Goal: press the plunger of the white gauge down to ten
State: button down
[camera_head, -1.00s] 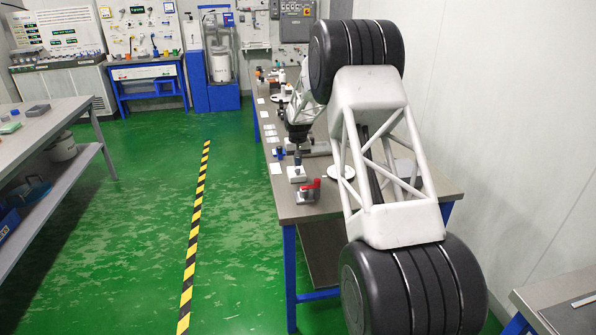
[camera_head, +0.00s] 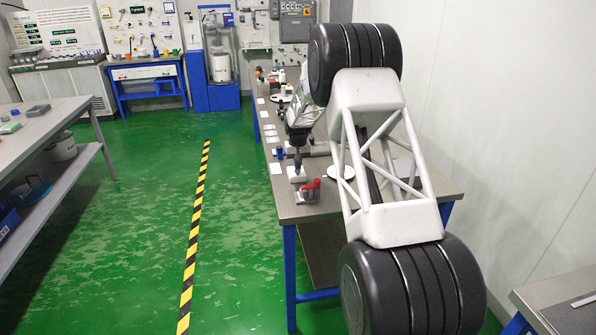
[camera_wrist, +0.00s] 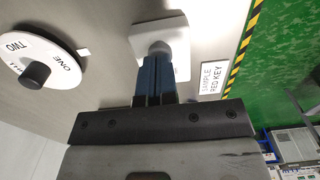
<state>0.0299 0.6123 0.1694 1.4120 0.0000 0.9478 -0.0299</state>
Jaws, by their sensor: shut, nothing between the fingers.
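The white gauge shows in the wrist view as a square white base (camera_wrist: 181,36) with a round grey plunger top (camera_wrist: 159,47) over it. In the head view its white base (camera_head: 297,175) stands near the left edge of the bench. My gripper (camera_wrist: 155,64) is shut with nothing between its blue fingers. Its tips line up with the plunger top and cover part of it; I cannot tell whether they touch. In the head view my gripper (camera_head: 298,160) points down over the gauge. No scale reading can be made out.
A white dial (camera_wrist: 40,61) marked ONE and TWO with a dark knob lies beside the gauge. A card (camera_wrist: 212,77) reads SAMPLE RED KEY. A red-handled fixture (camera_head: 308,192) stands nearer on the bench (camera_head: 325,207). A blue-topped item (camera_head: 280,153) stands farther back.

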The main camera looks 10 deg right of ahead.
jog(key=shift+f, duration=0.8)
dwell(0.4)
dwell(0.7)
jog(key=shift+r, duration=3.5)
jog(key=shift+r, duration=0.1)
